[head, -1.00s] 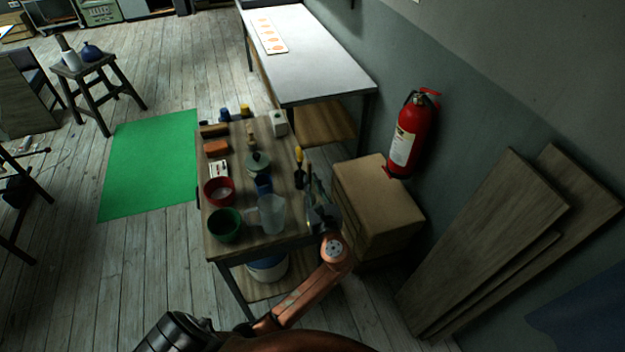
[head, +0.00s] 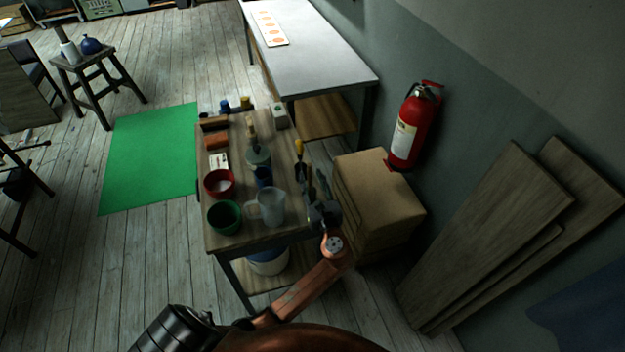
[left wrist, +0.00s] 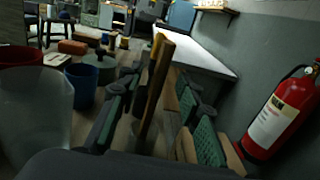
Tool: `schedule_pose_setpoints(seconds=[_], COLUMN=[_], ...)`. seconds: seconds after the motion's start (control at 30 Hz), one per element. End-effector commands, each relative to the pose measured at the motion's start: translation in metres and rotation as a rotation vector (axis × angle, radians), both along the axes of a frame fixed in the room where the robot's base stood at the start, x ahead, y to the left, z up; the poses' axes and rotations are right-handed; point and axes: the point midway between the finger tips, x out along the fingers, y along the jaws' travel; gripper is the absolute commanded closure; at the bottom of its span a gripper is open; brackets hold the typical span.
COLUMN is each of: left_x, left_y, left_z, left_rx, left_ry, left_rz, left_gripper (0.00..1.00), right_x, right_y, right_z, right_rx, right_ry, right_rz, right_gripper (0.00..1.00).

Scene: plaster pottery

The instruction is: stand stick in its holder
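A brown, yellowish stick (left wrist: 154,88) rises between the two green-padded fingers of my left gripper (left wrist: 165,105) in the left wrist view. Gaps show on both sides of it, so the fingers are open around it and not closed on it. In the head view my left gripper (head: 318,185) is at the right edge of the small wooden table. Just beyond it a yellow-topped upright item (head: 299,148) has a dark lower part; I cannot tell if this is the stick. I cannot make out the holder for certain. My right gripper is not in view.
The small table (head: 228,246) carries a red bowl (head: 219,184), a green bowl (head: 224,217), a clear jug (head: 270,207), a blue cup (head: 263,176) and a pale block (head: 279,116).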

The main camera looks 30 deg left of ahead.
Motion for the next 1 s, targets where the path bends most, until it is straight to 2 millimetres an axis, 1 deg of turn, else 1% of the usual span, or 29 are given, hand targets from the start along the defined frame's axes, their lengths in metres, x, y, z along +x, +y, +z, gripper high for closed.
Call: schedule_pose_setpoints(seconds=[0.1,0.2,0.33,0.47,0.73,0.83,1.0], left_x=[0.000,-0.001,-0.008,-0.025,-0.063,-0.073,-0.082], left_y=[0.000,-0.001,-0.009,-0.026,-0.066,-0.076,-0.085], left_z=[0.000,0.000,-0.001,-0.001,0.000,0.000,0.001], left_rx=[0.000,-0.001,-0.002,-0.004,-0.002,-0.002,-0.001], left_ry=[0.000,0.001,0.001,0.002,0.002,0.002,0.001], left_rz=[0.000,0.000,-0.001,-0.001,-0.001,-0.001,0.001], left_gripper=[0.68,0.68,0.68,0.68,0.68,0.68,0.68], right_x=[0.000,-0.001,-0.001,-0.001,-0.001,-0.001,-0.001], right_y=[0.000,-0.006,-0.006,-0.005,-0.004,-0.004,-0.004], right_z=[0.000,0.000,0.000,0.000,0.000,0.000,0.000], right_rx=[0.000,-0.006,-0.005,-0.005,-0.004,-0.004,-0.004], right_ry=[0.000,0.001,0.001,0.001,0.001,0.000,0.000], right_rz=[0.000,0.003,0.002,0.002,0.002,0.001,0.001], right_gripper=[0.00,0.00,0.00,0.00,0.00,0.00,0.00])
